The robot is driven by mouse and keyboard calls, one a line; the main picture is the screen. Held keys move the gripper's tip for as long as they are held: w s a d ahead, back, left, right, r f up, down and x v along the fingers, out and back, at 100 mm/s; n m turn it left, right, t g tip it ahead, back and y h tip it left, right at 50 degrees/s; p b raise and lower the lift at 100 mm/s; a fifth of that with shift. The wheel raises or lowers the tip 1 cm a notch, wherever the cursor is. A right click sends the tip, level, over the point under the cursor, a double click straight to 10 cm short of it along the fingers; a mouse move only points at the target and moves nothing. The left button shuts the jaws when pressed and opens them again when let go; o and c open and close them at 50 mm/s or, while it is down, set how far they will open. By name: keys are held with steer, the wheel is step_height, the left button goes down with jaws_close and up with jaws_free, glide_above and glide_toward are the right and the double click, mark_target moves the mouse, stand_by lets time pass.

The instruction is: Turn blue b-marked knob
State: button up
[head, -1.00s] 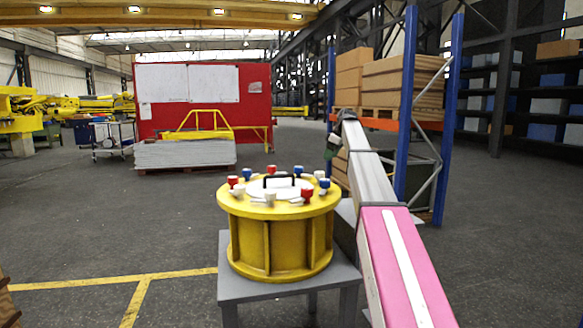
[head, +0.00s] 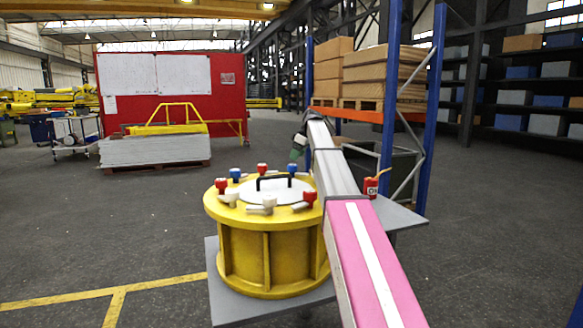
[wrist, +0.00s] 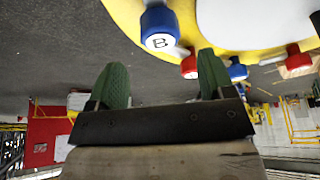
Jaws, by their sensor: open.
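A yellow round drum (head: 262,245) stands on a grey table (head: 215,285), with red, white and blue knobs around its lid. In the wrist view a blue knob with a white face marked B (wrist: 159,36) hangs at the rim of the yellow drum lid (wrist: 125,14). My gripper (wrist: 162,78) has two green fingers spread apart and empty. The B knob lies just beyond the fingertips, roughly between them in the picture, and apart from them. In the head view my gripper (head: 299,141) is small, past the drum; I cannot tell which blue knob there bears the B.
A red can with a spout (head: 371,187) stands on the table's right part, close beside my arm. A red knob (wrist: 190,66) and another blue knob (wrist: 237,70) sit near the B knob. A blue-posted shelf (head: 388,100) with boxes stands behind. Open floor lies left.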

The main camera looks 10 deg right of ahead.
mark_target(293, 165)
steer(key=x, duration=0.6)
steer(key=shift+a+f, duration=0.1)
steer(key=shift+f, duration=0.1)
steer(key=c, duration=0.9)
